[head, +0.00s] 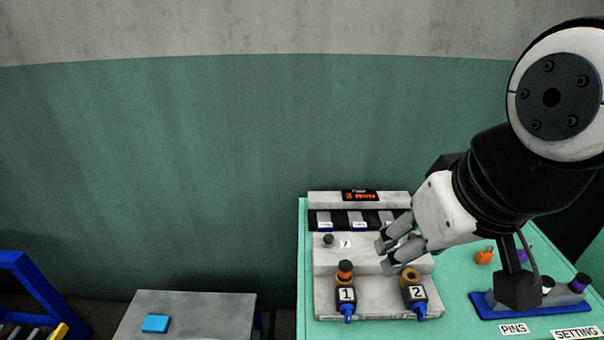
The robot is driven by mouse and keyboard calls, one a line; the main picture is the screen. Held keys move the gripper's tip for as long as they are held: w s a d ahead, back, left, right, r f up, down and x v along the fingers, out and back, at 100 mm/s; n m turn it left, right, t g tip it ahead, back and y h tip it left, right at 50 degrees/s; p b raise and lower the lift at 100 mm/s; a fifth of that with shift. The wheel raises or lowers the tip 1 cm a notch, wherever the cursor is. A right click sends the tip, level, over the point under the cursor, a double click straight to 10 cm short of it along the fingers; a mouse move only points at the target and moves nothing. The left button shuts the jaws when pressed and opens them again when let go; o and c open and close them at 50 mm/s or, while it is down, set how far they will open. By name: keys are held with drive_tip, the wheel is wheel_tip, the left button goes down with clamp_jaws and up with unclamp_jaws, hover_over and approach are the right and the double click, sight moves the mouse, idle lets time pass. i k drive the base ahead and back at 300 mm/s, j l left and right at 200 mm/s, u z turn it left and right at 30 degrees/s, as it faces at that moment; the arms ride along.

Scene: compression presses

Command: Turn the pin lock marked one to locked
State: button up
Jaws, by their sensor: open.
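The pin lock marked 1 (346,294) stands at the front left of the grey press unit (330,262). It has a black block with a white label, a blue tip pointing to the front, and a pin with an orange band and dark top (345,269) standing upright in it. The pin lock marked 2 (415,293) is to its right, with an orange-brown ring on top and no pin showing. My gripper (383,256) is open and empty, above the unit, behind and between the two locks, apart from lock 1. Whether it touches anything is unclear.
The unit has a dark knob (328,240) beside a "7" label and a red-lit display (361,196). To the right are an orange piece (484,257) and a blue tray (488,309) near the PINS label. A grey box (190,306) with a blue pad stands left.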

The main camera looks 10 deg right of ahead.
sight(346, 310)
drive_tip(key=k+u, duration=0.1)
drive_tip(key=k+j+u, duration=0.25)
drive_tip(key=k+j, duration=0.25)
drive_tip(key=k+j+u, duration=0.2)
drive_tip(key=k+j, duration=0.2)
drive_tip(key=j, duration=0.25)
drive_tip(key=k+j+u, duration=0.15)
drive_tip(key=j, duration=0.2)
drive_tip(key=k, duration=0.05)
